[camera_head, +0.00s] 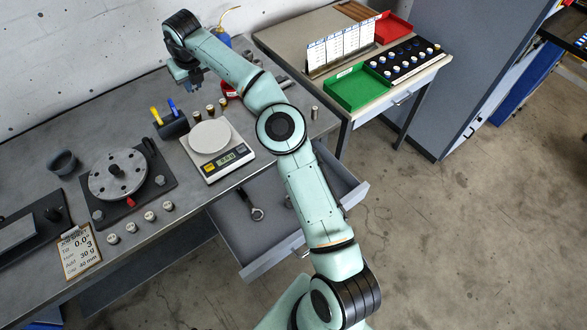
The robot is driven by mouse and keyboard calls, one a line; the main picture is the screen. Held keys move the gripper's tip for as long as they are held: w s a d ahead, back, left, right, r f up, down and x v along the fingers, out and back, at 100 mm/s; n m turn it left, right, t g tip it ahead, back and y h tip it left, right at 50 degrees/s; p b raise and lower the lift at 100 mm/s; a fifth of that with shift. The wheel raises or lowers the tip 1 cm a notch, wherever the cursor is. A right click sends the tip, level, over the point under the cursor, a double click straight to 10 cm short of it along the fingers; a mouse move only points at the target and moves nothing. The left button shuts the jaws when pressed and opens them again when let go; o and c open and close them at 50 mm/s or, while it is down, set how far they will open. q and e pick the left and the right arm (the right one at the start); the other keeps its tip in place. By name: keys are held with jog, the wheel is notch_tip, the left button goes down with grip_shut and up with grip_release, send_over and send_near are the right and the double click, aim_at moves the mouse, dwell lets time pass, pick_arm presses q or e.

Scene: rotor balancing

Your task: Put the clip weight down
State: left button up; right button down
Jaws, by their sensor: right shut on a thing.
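My right arm crosses the view from the bottom to the back of the grey workbench. Its gripper (196,87) is above the bench's back edge, near the wall, pointing down. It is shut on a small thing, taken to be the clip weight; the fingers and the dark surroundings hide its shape. The gripper is behind a row of small brass-topped weights (210,110) and a black block with yellow and blue handles (171,122). My left gripper is not in view.
A scale with a round white pan (209,138) stands in front. A rotor disc (118,175) sits left on its stand, with several small weights (131,227) along the front edge. An open drawer (262,235) holds a wrench. A side table has a green tray (357,91).

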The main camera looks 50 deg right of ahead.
jog(key=s+d+f+m+h, duration=0.15)
jog(key=s+d+f, duration=0.35)
jog(key=s, duration=0.6)
jog(key=s+d+f+m+b, duration=0.1)
jog(key=s+d+f+m, duration=0.15)
jog(key=s+f, duration=0.65)
jog(key=s+d+f+m, duration=0.1)
jog(key=s+d+f, duration=0.4)
jog(key=s, duration=0.8)
jog(key=shift+g, duration=0.4)
notch_tip(320, 180, down, 14)
jog(key=b, duration=1.1)
jog(key=shift+s+f+b, duration=0.1)
jog(key=shift+b, duration=0.3)
notch_tip(320, 180, down, 5)
jog(key=b, duration=0.4)
jog(key=shift+f+b, duration=0.15)
jog(key=shift+b, duration=0.15)
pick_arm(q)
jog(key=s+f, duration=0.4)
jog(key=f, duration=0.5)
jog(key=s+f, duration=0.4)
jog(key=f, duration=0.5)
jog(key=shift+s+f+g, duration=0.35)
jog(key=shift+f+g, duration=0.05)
